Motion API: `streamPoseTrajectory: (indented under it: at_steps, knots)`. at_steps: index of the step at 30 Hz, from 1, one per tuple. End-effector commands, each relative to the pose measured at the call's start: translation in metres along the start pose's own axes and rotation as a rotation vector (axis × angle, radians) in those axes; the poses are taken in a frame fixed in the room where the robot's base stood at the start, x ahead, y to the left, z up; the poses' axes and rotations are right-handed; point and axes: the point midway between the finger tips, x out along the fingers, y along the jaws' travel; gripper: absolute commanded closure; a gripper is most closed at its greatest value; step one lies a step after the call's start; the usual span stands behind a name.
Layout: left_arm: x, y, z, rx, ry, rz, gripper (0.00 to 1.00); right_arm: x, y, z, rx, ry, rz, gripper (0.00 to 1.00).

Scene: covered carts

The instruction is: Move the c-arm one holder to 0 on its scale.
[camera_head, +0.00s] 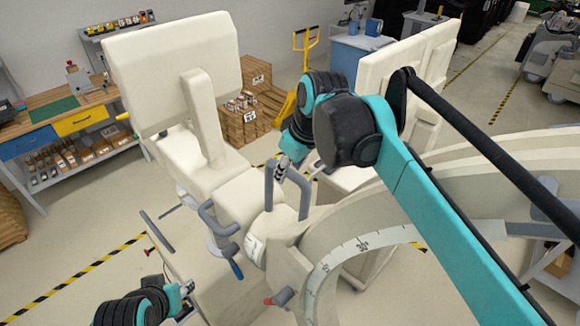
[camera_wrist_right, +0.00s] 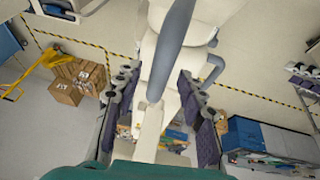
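The white c-arm (camera_head: 430,200) curves in from the right in the head view. Its curved scale (camera_head: 350,250) carries ticks and a readable 30; I cannot make out a 0. The c-arm meets a white holder body (camera_head: 232,192) with a grey loop handle (camera_head: 304,195) on top.
Another grey handle (camera_head: 218,222) and a red-tipped knob (camera_head: 278,297) stick out nearby. A workbench (camera_head: 60,115) stands at the left, with cardboard boxes (camera_head: 240,122) and a yellow pallet jack (camera_head: 303,50) behind. Bare floor lies at the lower left.

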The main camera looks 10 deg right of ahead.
Motion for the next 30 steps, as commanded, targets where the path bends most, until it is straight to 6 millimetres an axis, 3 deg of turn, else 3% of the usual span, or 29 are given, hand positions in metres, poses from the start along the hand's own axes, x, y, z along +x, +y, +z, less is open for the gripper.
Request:
streamPoseTrajectory:
  at_steps: [1, 4, 11, 20, 30]
  knots:
    - [0.000, 0.000, 0.000, 0.000, 0.000, 0.000, 0.59, 0.000, 0.000, 0.000, 0.000, 0.000, 0.000, 0.75]
    - [0.000, 0.000, 0.000, 0.000, 0.000, 0.000, 0.59, 0.000, 0.000, 0.000, 0.000, 0.000, 0.000, 1.00]
    - [0.000, 0.000, 0.000, 0.000, 0.000, 0.000, 0.59, 0.000, -0.002, 0.000, -0.001, 0.000, -0.001, 1.00]
    - [0.000, 0.000, 0.000, 0.000, 0.000, 0.000, 0.59, -0.003, -0.028, -0.001, -0.003, 0.000, -0.009, 1.00]
    - [0.000, 0.000, 0.000, 0.000, 0.000, 0.000, 0.59, -0.002, -0.031, 0.000, -0.002, -0.002, -0.010, 1.00]
